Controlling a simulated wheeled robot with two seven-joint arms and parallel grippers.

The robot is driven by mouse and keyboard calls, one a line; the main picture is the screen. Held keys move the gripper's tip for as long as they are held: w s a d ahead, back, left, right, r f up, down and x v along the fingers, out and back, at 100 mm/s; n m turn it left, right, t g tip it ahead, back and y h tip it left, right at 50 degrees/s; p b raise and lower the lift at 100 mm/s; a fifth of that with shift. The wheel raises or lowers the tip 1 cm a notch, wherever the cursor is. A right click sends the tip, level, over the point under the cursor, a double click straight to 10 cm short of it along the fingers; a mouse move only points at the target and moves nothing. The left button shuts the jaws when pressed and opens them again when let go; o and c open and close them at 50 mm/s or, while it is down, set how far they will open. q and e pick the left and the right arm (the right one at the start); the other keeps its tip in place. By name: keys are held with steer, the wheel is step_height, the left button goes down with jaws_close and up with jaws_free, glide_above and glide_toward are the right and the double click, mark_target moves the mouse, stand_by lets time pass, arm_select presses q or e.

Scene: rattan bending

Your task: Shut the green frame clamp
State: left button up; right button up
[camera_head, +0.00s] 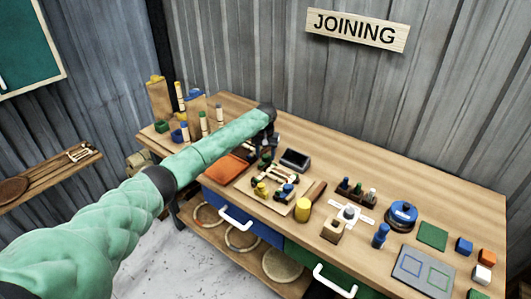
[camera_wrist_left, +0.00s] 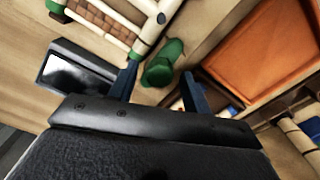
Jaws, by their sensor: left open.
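The green frame clamp (camera_wrist_left: 165,62) shows in the left wrist view as a rounded green piece next to a pale rattan rod (camera_wrist_left: 150,28) of the frame. In the head view the clamp (camera_head: 264,160) is small and partly hidden by my left gripper. My left gripper (camera_head: 269,147) is over the far side of the work board, close to the clamp. In the left wrist view its two dark fingers (camera_wrist_left: 160,79) are apart, one on each side of the clamp's near end. I cannot tell whether they touch it. The right gripper is not in view.
A black box with a grey face (camera_head: 295,159) stands just right of the gripper. An orange tray (camera_head: 227,167) lies to its left. Yellow and blue clamps (camera_head: 262,189) sit on the board's near side. Bottles and blocks crowd the left end of the bench.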

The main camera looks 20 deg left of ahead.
arm_select(q)
steer(key=shift+w+f, duration=0.1)
steer(key=shift+f, duration=0.05)
steer(key=shift+c, duration=0.9)
steer(key=c, duration=0.8)
